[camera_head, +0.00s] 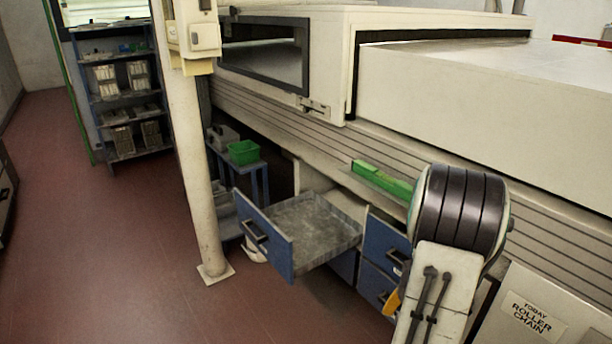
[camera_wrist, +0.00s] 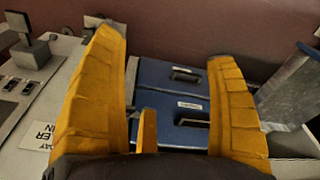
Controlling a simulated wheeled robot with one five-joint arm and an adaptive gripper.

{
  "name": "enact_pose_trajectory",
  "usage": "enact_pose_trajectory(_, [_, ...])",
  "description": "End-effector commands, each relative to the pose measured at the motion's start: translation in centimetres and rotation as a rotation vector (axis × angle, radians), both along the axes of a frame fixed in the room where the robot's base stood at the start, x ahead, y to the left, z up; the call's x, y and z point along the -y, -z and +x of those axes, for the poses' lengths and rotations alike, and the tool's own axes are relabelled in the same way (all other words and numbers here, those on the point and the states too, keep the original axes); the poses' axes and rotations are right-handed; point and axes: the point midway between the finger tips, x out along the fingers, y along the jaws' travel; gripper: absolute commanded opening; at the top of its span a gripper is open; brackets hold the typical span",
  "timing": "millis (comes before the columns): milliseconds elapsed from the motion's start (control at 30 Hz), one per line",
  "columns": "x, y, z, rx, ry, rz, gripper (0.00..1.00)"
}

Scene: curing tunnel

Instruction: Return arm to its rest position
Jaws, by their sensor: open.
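My gripper shows in the wrist view (camera_wrist: 168,65) as two orange ribbed fingers spread wide apart, open with nothing between them. Beyond the fingers are blue drawer fronts (camera_wrist: 172,100) with dark handles and white labels. In the head view my arm is at the lower right, in front of the long machine's side. A bit of an orange finger (camera_head: 392,302) shows beside the arm, near the shut blue drawers (camera_head: 384,250); the rest of the gripper is hidden there.
An open, empty-looking drawer (camera_head: 318,222) juts into the aisle left of my arm. A cream post (camera_head: 197,170) stands left of it. A green bin (camera_head: 243,152) sits on a small blue stand. Shelving (camera_head: 128,100) is at the back. The red floor (camera_head: 90,240) at left is clear.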

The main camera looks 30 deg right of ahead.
Motion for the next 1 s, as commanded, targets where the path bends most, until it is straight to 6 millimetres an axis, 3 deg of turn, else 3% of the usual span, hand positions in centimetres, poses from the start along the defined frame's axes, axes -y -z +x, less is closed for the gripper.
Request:
enact_pose_trajectory(33, [-1.8, -4.3, 1.5, 0.010, -0.059, -0.015, 0.79])
enact_pose_trajectory(233, [-9.6, -14.9, 4.7, 0.040, -0.277, -0.044, 0.79])
enact_pose_trajectory(367, [-15.1, -21.3, 5.1, 0.064, -0.424, -0.061, 0.79])
enact_pose_trajectory(500, [-20.6, -27.5, 4.3, 0.092, -0.580, -0.075, 0.79])
enact_pose_trajectory(700, [-26.5, -33.9, 1.6, 0.132, -0.774, -0.085, 0.79])
enact_pose_trajectory(833, [-28.8, -36.4, -0.2, 0.152, -0.865, -0.088, 0.79])
enact_pose_trajectory(1000, [-30.4, -38.1, -1.8, 0.167, -0.939, -0.089, 0.79])
